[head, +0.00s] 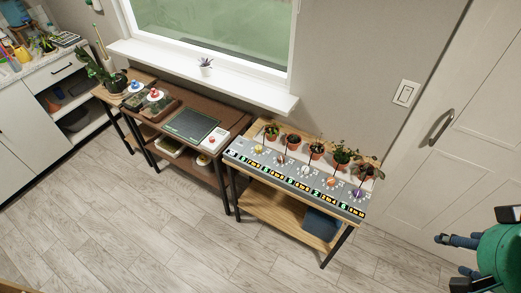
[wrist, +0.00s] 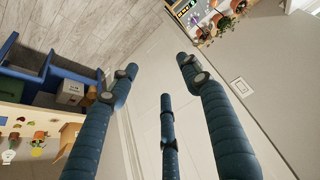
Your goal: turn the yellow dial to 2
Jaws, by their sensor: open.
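The yellow dial (head: 259,149) sits at the left end of a grey control panel (head: 294,178) on the wooden plant table. Its pointer and scale are too small to read. White, orange and purple dials stand further right along the panel. My gripper (head: 452,262) is at the lower right edge of the head view, well away from the panel and in front of the door. In the wrist view, its blue fingers (wrist: 150,78) are spread apart with nothing between them. Part of the panel shows small at the top of that view; I cannot pick out the yellow dial there.
Several potted plants (head: 316,148) stand right behind the panel. A dark bench (head: 172,112) with a flat black tray is to its left. A blue bin (head: 321,224) sits on the table's lower shelf. A white door (head: 452,130) is at the right. The floor in front is clear.

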